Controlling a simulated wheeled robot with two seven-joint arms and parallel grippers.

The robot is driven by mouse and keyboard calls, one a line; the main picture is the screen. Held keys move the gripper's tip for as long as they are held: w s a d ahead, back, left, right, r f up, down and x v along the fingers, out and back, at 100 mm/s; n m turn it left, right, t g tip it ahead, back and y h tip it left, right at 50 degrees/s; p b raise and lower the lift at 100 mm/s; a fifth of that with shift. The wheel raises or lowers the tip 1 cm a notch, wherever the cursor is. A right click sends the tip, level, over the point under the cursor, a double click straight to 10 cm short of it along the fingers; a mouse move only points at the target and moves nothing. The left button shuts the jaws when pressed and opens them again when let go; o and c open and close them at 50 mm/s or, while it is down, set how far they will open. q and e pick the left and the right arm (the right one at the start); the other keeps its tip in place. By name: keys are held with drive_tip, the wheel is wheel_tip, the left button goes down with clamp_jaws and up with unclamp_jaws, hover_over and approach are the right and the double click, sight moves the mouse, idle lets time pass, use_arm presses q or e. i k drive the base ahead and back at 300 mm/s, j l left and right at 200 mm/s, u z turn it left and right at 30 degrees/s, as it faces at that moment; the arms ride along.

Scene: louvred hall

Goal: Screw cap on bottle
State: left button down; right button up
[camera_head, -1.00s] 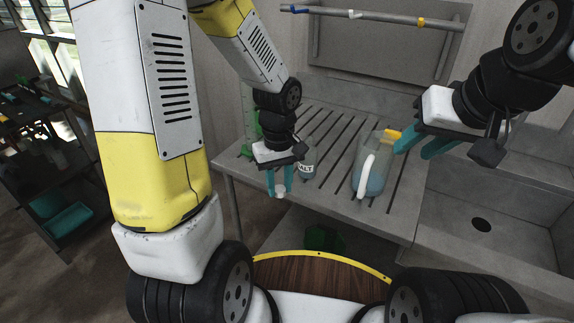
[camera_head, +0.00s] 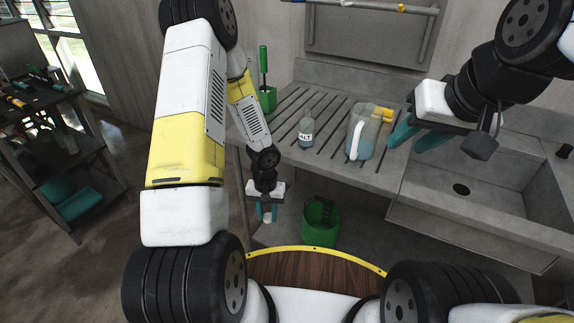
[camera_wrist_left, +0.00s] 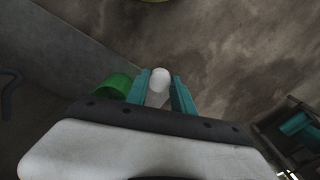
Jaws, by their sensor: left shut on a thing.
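The bottle (camera_head: 306,131), clear with a label reading like "ALT", stands upright on the slatted drainboard (camera_head: 287,138). No cap is visible on its neck at this size. My left gripper (camera_head: 267,213) is shut on the small white cap (camera_head: 267,217), in front of and below the drainboard's front edge. In the left wrist view the white cap (camera_wrist_left: 160,78) sits between the teal fingertips (camera_wrist_left: 170,84). My right gripper (camera_head: 416,138) is at the right, near the jug, with its teal fingers apart and nothing seen between them.
A clear jug (camera_head: 366,135) with a white handle and a yellow item behind it stand right of the bottle. A green holder with a brush (camera_head: 266,98) stands at the back left. A sink (camera_head: 480,180) lies right. A green bucket (camera_head: 320,222) is below the board.

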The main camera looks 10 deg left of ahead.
sight(307, 124)
drive_tip(key=z, duration=0.4)
drive_tip(key=j+z, duration=0.3)
drive_tip(key=z, duration=0.15)
drive_tip(key=j+z, duration=0.45)
drive_tip(key=k+j+z, duration=0.15)
drive_tip(key=j, duration=0.25)
drive_tip(key=k+j+z, duration=0.15)
drive_tip(key=j, duration=0.25)
drive_tip(key=k+j+z, duration=0.1)
drive_tip(key=k+j, duration=0.15)
drive_tip(key=k+j+z, duration=0.15)
drive_tip(key=j, duration=0.3)
drive_tip(key=k+j, duration=0.35)
drive_tip(key=j, duration=0.2)
